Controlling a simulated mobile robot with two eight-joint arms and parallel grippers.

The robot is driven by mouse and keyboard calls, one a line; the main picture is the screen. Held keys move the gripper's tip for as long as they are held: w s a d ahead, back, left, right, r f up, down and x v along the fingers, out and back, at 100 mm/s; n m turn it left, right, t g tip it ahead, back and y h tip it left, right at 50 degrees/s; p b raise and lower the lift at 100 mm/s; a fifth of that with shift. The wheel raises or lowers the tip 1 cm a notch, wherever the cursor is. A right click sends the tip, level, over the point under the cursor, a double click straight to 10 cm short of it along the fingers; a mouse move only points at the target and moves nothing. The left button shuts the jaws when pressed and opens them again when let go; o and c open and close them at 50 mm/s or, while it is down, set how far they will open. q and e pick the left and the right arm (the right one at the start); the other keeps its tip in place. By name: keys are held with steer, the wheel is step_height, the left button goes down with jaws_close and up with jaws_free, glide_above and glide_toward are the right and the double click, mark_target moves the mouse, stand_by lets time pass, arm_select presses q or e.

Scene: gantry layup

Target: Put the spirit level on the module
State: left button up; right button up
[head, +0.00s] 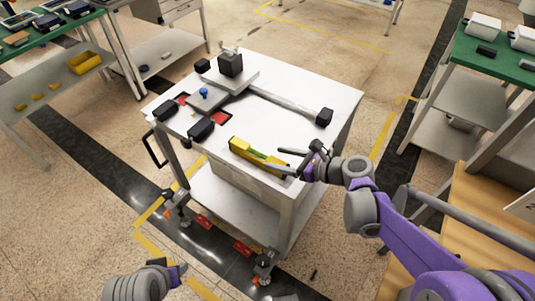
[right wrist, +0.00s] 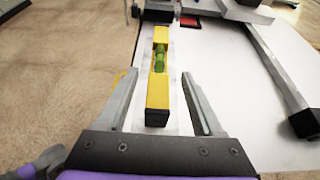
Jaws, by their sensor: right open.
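The yellow spirit level (head: 246,150) with a green vial and black ends lies near the front edge of the white cart top. It also shows in the right wrist view (right wrist: 158,95). My right gripper (head: 281,161) is open, its fingers pointing along the level. In the right wrist view the level's near part lies between the spread fingers, with gaps on both sides. A grey assembly (head: 243,76) with a black block and a long rail stands on the cart's far side; I cannot tell for certain whether it is the module. My left gripper (head: 176,274) is low at the bottom left, away from the cart.
Green-topped benches stand at the left (head: 38,42) and right (head: 490,62). A wooden surface (head: 480,205) is beside my right arm.

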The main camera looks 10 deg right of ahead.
steer(key=v, duration=0.5)
steer(key=shift+s+d+r+p, duration=0.2)
steer(key=shift+d+p, duration=0.05)
steer(key=shift+p, duration=0.05)
steer(key=shift+s, duration=0.25)
steer(key=s+f+n+g+h, duration=0.2)
steer(key=s+f+n+h, duration=0.2)
steer(key=s+n, duration=0.5)
steer(key=s+f+n+g+h, duration=0.2)
steer(key=s+n, duration=0.6)
steer(key=n, duration=1)
step_height(320, 180, down, 2)
steer(key=h, duration=0.3)
steer(key=shift+s+d+g+h, duration=0.25)
steer(key=shift+s+g+h, duration=0.05)
steer(key=shift+s+g, duration=0.1)
